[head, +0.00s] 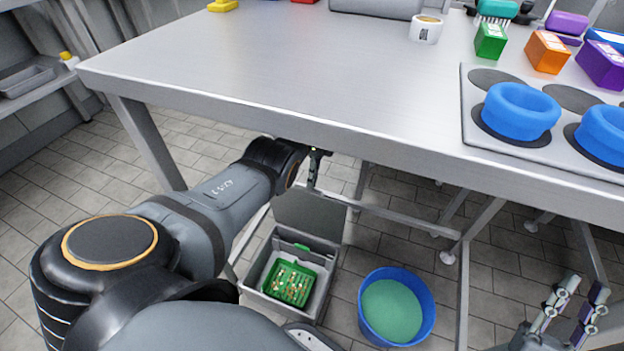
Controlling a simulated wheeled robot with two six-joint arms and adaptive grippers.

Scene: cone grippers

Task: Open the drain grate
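Under the table, a grey box on the floor, which looks like the drain (252,284), stands with its flat grey grate or lid (308,217) tilted up at the back. A green basket (290,282) with small light and brown bits sits inside. My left gripper (315,172) is under the table's front edge, just above the raised lid's top edge. It is small and partly dark here; I cannot tell whether its fingers are shut or touch the lid. My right gripper (577,303) is at the bottom right, its two fingers apart and empty.
The steel table (270,65) overhangs the box, with table legs and rails around it. A blue tub (365,322) with green contents stands right of the box. Blue rings (519,110), coloured boxes and a white roll (426,30) are on the tabletop.

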